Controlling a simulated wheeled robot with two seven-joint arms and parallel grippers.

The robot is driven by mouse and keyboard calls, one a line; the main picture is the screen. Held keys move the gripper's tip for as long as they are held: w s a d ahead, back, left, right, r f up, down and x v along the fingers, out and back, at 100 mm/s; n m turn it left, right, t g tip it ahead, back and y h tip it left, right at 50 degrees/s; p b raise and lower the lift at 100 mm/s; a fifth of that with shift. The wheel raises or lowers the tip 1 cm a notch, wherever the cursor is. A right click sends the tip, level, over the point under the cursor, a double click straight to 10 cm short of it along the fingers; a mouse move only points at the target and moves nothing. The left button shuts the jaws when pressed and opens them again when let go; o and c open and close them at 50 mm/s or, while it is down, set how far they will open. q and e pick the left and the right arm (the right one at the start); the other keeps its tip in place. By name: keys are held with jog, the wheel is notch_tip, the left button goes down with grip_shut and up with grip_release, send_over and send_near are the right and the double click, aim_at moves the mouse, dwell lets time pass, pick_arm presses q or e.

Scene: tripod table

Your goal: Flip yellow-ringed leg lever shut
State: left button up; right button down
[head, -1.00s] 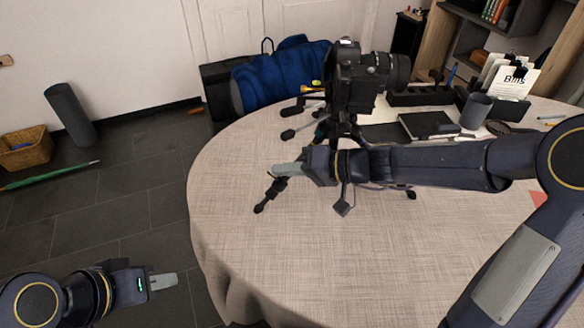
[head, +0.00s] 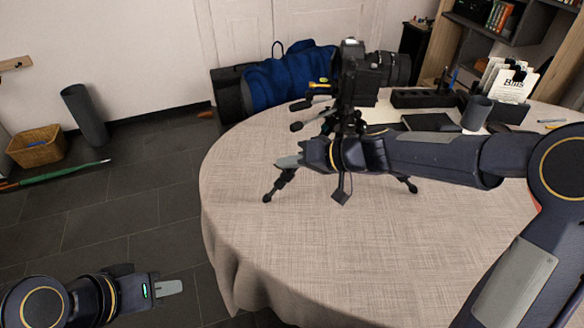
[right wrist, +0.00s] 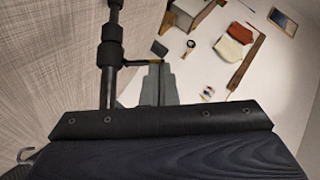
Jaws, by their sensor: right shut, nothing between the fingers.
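A black tripod with a camera (head: 362,75) on top stands on the round table. Its near-left leg (head: 277,187) runs down to the cloth. In the right wrist view that dark leg (right wrist: 110,57) carries a thin lever with a yellow ring (right wrist: 150,62), sticking out sideways from a collar. My right gripper (head: 287,161) is shut and empty, beside this leg. Its fingertips (right wrist: 160,75) are close to the lever's outer end; I cannot tell whether they touch. My left gripper (head: 170,288) is low, left of the table, well away from the tripod; its finger gap cannot be made out.
The table (head: 250,240) is bare at the front. A notebook (head: 430,122), a grey cup (head: 476,112) and a black organizer (head: 422,98) stand behind my right arm. A blue bag (head: 290,78) is behind the table. A basket (head: 38,146) is on the floor.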

jog(key=a+f+n+t+h+p, duration=0.1)
jog(key=n+h+p, duration=0.1)
jog(key=p, duration=0.3)
jog(key=s+a+f+n+t+h+p, duration=0.1)
jog(key=n+t+h+p, duration=0.1)
jog(key=h+p, duration=0.2)
jog(key=s+a+f+n+t+h+p, duration=0.1)
jog(key=a+t+h+p, duration=0.1)
jog(key=p, duration=0.4)
jog(key=shift+f+n+h, duration=0.2)
jog(key=shift+n+h, duration=0.2)
jog(key=shift+h, duration=0.3)
jog(key=shift+f, duration=0.15)
jog(key=shift+w+d, duration=0.1)
jog(key=shift+d, duration=0.05)
jog(key=shift+w+d+f+b, duration=0.2)
jog(key=shift+d+b, duration=0.1)
jog(key=shift+b, duration=0.2)
jog(key=shift+w+d, duration=0.1)
jog(key=shift+d, duration=0.15)
